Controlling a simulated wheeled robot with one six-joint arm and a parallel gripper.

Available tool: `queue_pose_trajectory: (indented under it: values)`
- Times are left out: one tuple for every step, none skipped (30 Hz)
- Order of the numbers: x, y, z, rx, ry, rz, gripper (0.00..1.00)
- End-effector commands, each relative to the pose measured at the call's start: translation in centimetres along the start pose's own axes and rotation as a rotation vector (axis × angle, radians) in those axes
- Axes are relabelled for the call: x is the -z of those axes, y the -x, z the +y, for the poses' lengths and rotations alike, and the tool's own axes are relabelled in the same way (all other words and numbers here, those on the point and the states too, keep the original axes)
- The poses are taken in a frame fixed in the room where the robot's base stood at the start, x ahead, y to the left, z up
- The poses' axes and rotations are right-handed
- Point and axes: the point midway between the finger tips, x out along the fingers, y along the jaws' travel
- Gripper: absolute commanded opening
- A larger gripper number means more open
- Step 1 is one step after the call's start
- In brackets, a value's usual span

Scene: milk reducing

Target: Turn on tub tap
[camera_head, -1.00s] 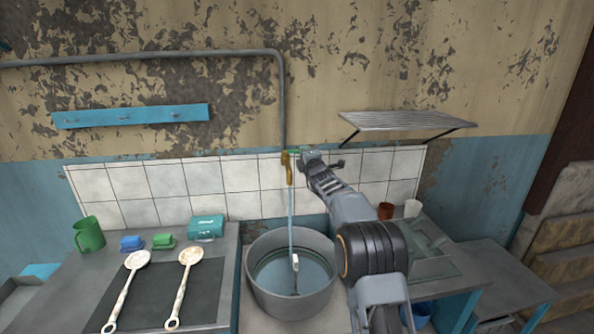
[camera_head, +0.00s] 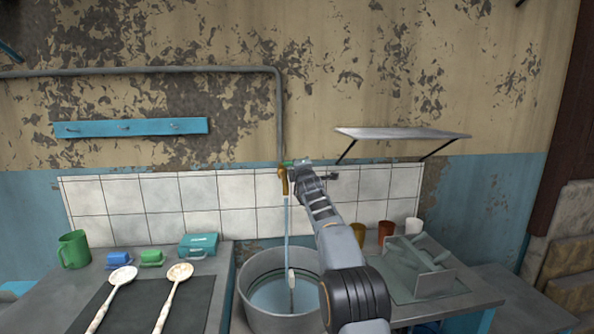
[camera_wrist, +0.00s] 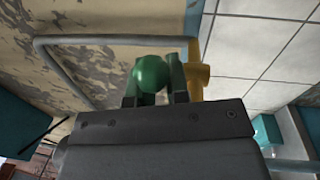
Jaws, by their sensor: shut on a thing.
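The brass tap (camera_head: 283,181) is on the tiled wall at the end of a grey pipe, above the round grey tub (camera_head: 250,307). Its green handle (camera_head: 299,161) shows at the top, partly hidden by my gripper (camera_head: 301,168). In the wrist view, the rounded green handle (camera_wrist: 149,76) sits between the two fingers of my gripper (camera_wrist: 156,84), which is shut on it. The brass body (camera_wrist: 199,75) is just to the right. A pale blue strand (camera_head: 287,225) hangs from the spout into the tub; I cannot tell if it is water or a hose.
Cups and a dish rack (camera_head: 425,270) stand on the right counter. A green mug (camera_head: 74,250), a teal box (camera_head: 198,245) and two ladles (camera_head: 172,300) are on the left counter.

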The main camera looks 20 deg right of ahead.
Motion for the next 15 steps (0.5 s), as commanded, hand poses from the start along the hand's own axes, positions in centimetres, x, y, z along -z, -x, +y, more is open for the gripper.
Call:
queue_pose_trajectory:
  values:
    - [-0.7, 0.1, 0.3, -0.003, 0.005, -0.01, 0.0]
    - [-0.7, 0.1, 0.3, -0.003, 0.005, -0.01, 0.0]
    - [-0.7, 0.1, 0.3, -0.003, 0.005, -0.01, 0.0]
    - [-0.7, 0.1, 0.3, -0.003, 0.005, -0.01, 0.0]
    - [-0.7, 0.1, 0.3, -0.003, 0.005, -0.01, 0.0]
    - [-0.7, 0.1, 0.3, -0.003, 0.005, -0.009, 0.0]
    - [-0.7, 0.1, 0.3, -0.004, 0.005, -0.009, 0.19]
    - [-0.6, 0.1, 0.3, -0.004, 0.005, -0.009, 0.21]
    - [-0.6, 0.1, 0.3, -0.004, 0.004, -0.007, 0.25]
    - [-0.5, 0.1, 0.3, -0.004, 0.004, -0.006, 0.28]
    - [-0.3, 0.1, 0.3, -0.004, 0.004, -0.005, 0.31]
    - [-0.1, 0.1, 0.3, -0.004, 0.003, -0.002, 0.35]
    - [0.0, 0.0, 0.3, -0.004, 0.002, 0.0, 0.38]
    - [0.2, 0.0, 0.3, -0.004, 0.002, 0.002, 0.41]
    - [0.3, 0.0, 0.3, -0.004, 0.001, 0.004, 0.41]
